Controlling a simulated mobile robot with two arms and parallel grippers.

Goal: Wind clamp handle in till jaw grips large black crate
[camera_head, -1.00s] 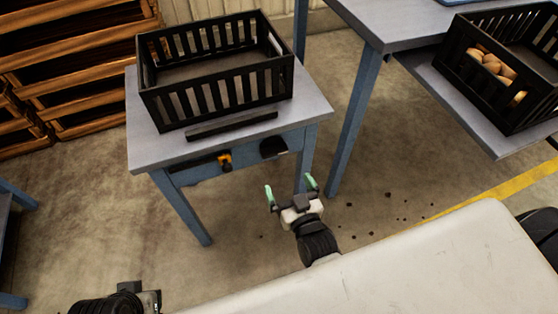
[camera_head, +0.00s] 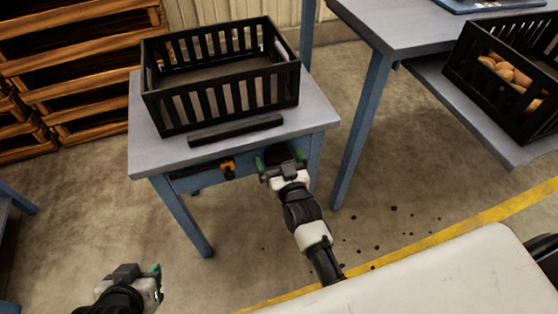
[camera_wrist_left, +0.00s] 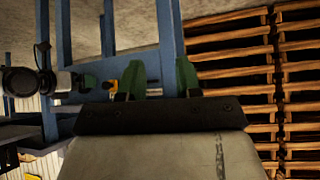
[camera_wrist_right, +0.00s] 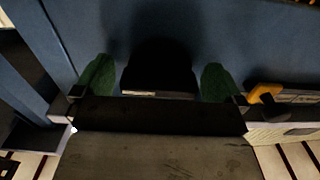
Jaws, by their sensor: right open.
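The large black crate (camera_head: 222,100) stands on a small grey-topped table with blue legs. A black jaw bar (camera_head: 236,130) lies along its front side, with a narrow gap seeming to show between them. The black rounded clamp handle (camera_head: 284,152) is on the table's front, partly hidden by my right gripper (camera_head: 280,161). In the right wrist view the handle (camera_wrist_right: 157,66) sits between the open green fingertips (camera_wrist_right: 158,85), with gaps on both sides. My left gripper (camera_head: 146,273) is low at the left, away from the table; its fingers (camera_wrist_left: 159,78) are open and empty.
An orange-and-black fitting (camera_head: 228,169) is on the table front, left of the handle. A taller table (camera_head: 400,40) stands at the right, with a black crate of potatoes (camera_head: 500,100) on its lower shelf. Wooden crates (camera_head: 80,70) are stacked at the left.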

